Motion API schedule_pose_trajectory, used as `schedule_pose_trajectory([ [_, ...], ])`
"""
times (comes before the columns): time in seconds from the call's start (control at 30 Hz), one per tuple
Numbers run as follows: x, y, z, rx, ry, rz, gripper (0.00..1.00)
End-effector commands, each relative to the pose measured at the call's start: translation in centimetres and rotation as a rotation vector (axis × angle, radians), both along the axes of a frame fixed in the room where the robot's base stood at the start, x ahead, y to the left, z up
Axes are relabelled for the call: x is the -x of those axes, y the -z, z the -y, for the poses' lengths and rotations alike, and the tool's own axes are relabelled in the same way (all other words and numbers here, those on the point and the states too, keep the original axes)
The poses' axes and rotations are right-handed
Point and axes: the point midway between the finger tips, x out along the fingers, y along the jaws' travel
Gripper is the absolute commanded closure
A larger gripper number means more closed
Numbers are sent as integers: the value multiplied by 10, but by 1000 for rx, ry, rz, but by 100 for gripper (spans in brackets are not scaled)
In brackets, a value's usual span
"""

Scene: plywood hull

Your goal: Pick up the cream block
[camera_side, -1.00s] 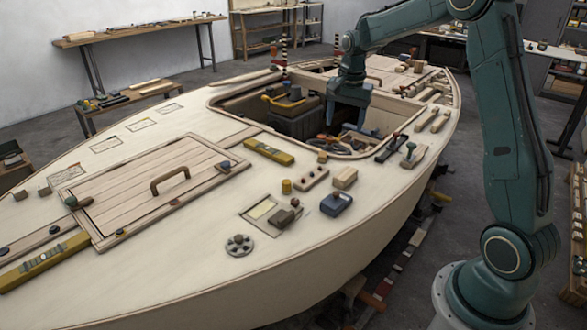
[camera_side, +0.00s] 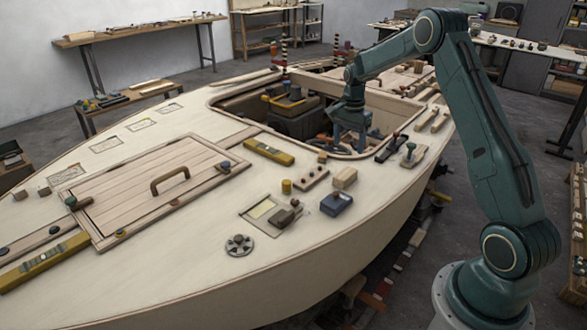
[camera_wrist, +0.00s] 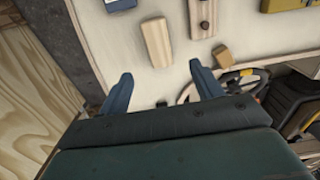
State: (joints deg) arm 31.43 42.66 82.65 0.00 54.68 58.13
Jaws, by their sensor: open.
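The cream block (camera_side: 345,178) lies on the pale deck near its right edge, just right of a wooden strip with dark knobs (camera_side: 312,177). In the wrist view the cream block (camera_wrist: 157,42) is long and pale, beyond the fingertips and roughly in line with the gap between them. My gripper (camera_side: 349,142) is over the cockpit opening's near side, behind the block in the side view. In the wrist view my gripper (camera_wrist: 161,73) shows two blue fingers spread apart with nothing between them.
A blue box (camera_side: 336,204) sits just in front of the block. A small brown cube (camera_wrist: 222,54) lies right of it in the wrist view. A steering wheel (camera_wrist: 240,82) is in the cockpit. A red-knobbed piece (camera_side: 393,147) and green-knobbed block (camera_side: 411,153) stand behind right.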

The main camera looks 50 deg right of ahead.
Motion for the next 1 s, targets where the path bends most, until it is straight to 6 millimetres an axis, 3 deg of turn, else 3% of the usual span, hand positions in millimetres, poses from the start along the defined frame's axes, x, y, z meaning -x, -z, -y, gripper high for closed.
schedule_pose_trajectory([
  [0.4, 0, 58, 0, -1, -1, -2, 35],
  [0.83, 1, 70, -1, -1, -1, -1, 35],
  [1.0, 2, 85, -2, -2, -1, -2, 35],
])
